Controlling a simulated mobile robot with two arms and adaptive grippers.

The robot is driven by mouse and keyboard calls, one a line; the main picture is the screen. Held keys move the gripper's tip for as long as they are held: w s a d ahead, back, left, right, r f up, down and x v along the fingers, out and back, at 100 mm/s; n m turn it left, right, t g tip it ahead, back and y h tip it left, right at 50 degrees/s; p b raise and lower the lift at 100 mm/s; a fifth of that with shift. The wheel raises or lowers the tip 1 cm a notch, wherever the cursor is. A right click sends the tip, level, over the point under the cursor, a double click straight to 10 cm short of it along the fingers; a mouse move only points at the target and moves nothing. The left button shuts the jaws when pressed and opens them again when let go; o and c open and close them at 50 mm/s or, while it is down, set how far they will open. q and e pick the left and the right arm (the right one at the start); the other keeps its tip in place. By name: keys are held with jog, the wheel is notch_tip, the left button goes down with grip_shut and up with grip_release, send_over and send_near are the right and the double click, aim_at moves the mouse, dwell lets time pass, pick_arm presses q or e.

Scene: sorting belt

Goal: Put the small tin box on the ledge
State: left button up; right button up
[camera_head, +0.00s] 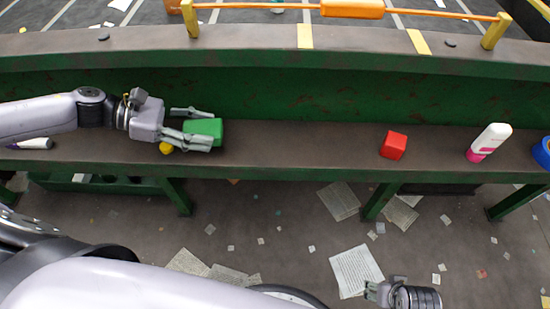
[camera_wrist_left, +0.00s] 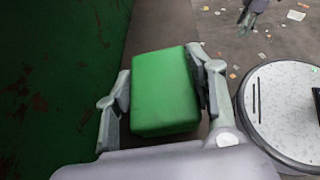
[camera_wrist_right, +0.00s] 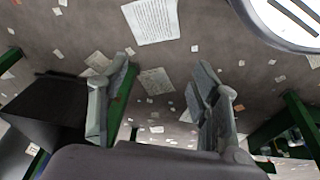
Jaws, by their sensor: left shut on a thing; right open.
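A small green box (camera_head: 205,129), which looks like the tin box, is between the fingers of my left gripper (camera_head: 203,127). In the left wrist view the green box (camera_wrist_left: 165,92) fills the space between both fingers of the left gripper (camera_wrist_left: 164,80). I cannot tell whether it touches the brown lower surface (camera_head: 300,145) below it. A long raised ledge (camera_head: 250,42) runs behind, above a green wall. My right gripper (camera_head: 372,291) is low at the front, over the floor, and in the right wrist view (camera_wrist_right: 165,85) its fingers are apart and empty.
On the lower surface are a yellow object (camera_head: 166,148) by the left gripper, a red block (camera_head: 393,145), a white and pink bottle (camera_head: 489,142), a blue round object (camera_head: 543,152) and a dark-and-white item (camera_head: 36,143). Papers litter the floor.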

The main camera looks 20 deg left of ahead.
pick_arm(q)
jog(key=shift+s+a+m+g+b, duration=0.35)
jog(key=shift+a+m+g+b, duration=0.2)
jog(key=shift+a, duration=0.3)
jog(key=shift+d+r+h, duration=0.1)
jog(key=shift+r+h, duration=0.15)
jog(key=shift+h, duration=0.05)
jog(key=d, duration=0.2)
jog(key=w+d, duration=0.1)
jog(key=d, duration=0.2)
jog(key=w+d, duration=0.1)
jog(key=d, duration=0.1)
jog(key=shift+d+r, duration=0.3)
jog(key=p, duration=0.2)
send_over(275, 149)
jog(key=shift+a+f, duration=0.1)
jog(key=shift+a, duration=0.2)
jog(key=shift+d, duration=0.2)
jog(key=shift+f, duration=0.4)
notch_tip(275, 149, down, 2)
jog(key=shift+f, duration=0.5)
pick_arm(e)
notch_tip(275, 149, down, 7)
jog(key=a, duration=0.2)
jog(key=shift+s+r, duration=0.15)
